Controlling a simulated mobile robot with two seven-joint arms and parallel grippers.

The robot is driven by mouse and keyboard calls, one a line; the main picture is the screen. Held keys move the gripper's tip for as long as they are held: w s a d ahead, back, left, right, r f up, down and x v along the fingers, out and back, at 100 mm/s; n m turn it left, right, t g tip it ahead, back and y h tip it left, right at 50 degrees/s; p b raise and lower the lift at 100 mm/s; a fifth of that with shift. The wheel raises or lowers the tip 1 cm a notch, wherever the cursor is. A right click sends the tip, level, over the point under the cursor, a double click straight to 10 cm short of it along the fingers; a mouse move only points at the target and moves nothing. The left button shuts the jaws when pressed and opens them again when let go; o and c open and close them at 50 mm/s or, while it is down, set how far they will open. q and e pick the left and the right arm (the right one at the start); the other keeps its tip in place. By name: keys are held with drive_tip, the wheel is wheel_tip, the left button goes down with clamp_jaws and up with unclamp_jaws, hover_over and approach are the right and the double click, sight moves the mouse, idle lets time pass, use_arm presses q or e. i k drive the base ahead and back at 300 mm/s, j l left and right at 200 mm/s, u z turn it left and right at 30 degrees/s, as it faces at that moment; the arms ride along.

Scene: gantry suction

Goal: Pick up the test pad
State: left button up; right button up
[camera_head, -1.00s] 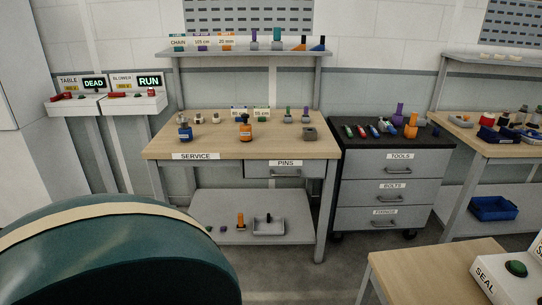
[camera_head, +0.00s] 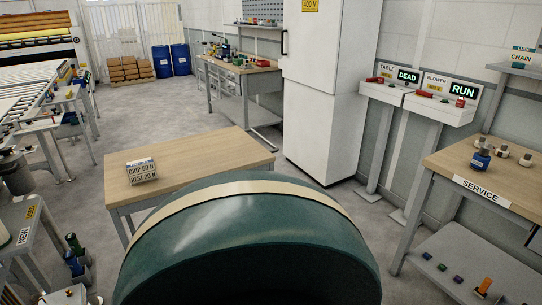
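A small block with a label reading GRIP 50 N and REST 20 N (camera_head: 142,171) lies on the left part of a wooden-topped table (camera_head: 205,160). No label names it as the test pad, so I cannot tell for sure that it is the pad. Nothing touches it. Neither of my grippers is in view. A large dark green rounded shape with a cream band fills the bottom middle and hides the front right part of the table.
A white cabinet (camera_head: 325,90) stands behind the table. The DEAD and RUN control boxes (camera_head: 420,98) and the service bench (camera_head: 490,175) are at right. A grey stand (camera_head: 30,225) and a roller conveyor (camera_head: 25,95) are at left. The floor (camera_head: 190,115) behind the table is clear.

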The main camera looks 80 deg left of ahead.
sight(143, 171)
drive_tip(key=i+l+u, duration=0.1)
drive_tip(key=u, duration=3.75)
drive_tip(key=i+l+u, duration=0.15)
drive_tip(key=u, duration=0.25)
drive_tip(key=i+l+u, duration=0.1)
drive_tip(key=u, duration=0.3)
drive_tip(key=l+u, duration=0.4)
drive_tip(key=i+l+u, duration=0.1)
drive_tip(key=l+u, duration=0.15)
drive_tip(key=l, duration=0.25)
drive_tip(key=l+u, duration=0.2)
drive_tip(key=l, duration=0.35)
drive_tip(key=l+u, duration=0.15)
drive_tip(key=l, duration=0.95)
